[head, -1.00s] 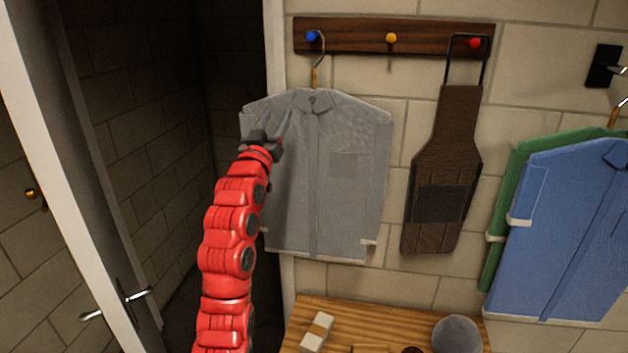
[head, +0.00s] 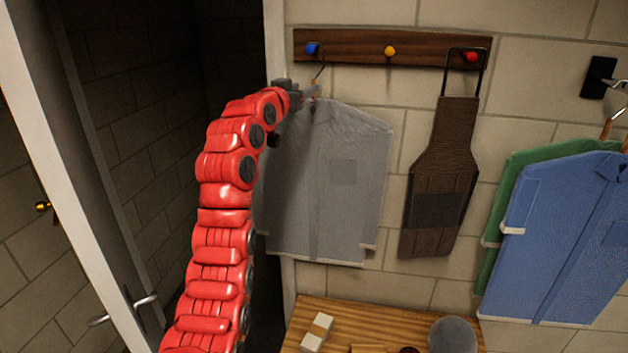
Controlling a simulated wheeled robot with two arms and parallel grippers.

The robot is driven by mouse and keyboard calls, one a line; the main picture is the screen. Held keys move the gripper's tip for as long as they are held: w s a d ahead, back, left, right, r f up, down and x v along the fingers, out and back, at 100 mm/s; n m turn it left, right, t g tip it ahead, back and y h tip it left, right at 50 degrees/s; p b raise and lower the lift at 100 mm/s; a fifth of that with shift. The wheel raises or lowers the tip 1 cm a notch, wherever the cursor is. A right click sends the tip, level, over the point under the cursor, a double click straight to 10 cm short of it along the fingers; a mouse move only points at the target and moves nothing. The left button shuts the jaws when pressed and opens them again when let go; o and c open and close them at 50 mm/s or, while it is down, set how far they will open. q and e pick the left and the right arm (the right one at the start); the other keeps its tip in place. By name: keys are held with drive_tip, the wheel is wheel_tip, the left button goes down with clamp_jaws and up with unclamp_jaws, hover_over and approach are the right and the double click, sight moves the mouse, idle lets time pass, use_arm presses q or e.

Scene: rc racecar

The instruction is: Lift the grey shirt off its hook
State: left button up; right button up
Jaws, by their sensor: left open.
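The grey shirt (head: 345,190) hangs on a hanger from the blue-tipped hook (head: 312,48) at the left end of a dark wooden rack (head: 430,48). The hanger's metal hook (head: 319,73) runs from the blue peg down toward the collar. My left gripper (head: 312,91) is at the hanger neck just above the collar, pointing right. It is open, and its fingers overlap the hanger's lower stem. I cannot tell whether they touch it. My right gripper is not in view.
A brown bag-like piece (head: 440,180) hangs from the red hook (head: 471,57); the yellow hook (head: 390,51) is free. Blue (head: 560,240) and green shirts hang at right. A wooden table (head: 305,312) below holds a small block and a grey ball. A white door (head: 70,170) stands at left.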

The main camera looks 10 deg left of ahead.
sight(314, 99)
use_arm(q)
drive_tip(key=shift+w+d+p, duration=0.15)
drive_tip(key=shift+w+p, duration=0.1)
drive_tip(key=shift+w, duration=0.5)
drive_tip(key=shift+w+d+p, duration=0.15)
drive_tip(key=shift+w+p, duration=0.05)
drive_tip(key=shift+w, duration=0.5)
drive_tip(key=w+p, duration=0.3)
drive_tip(key=shift+w+d+f+p, duration=0.2)
drive_tip(key=shift+w+f+p, duration=0.15)
drive_tip(key=shift+w+p, duration=0.45)
drive_tip(key=shift+w, duration=0.05)
drive_tip(key=shift+w+d+f, duration=0.1)
drive_tip(key=shift+w+f, duration=0.05)
drive_tip(key=shift+w, duration=0.05)
drive_tip(key=shift+c, duration=0.3)
clamp_jaws()
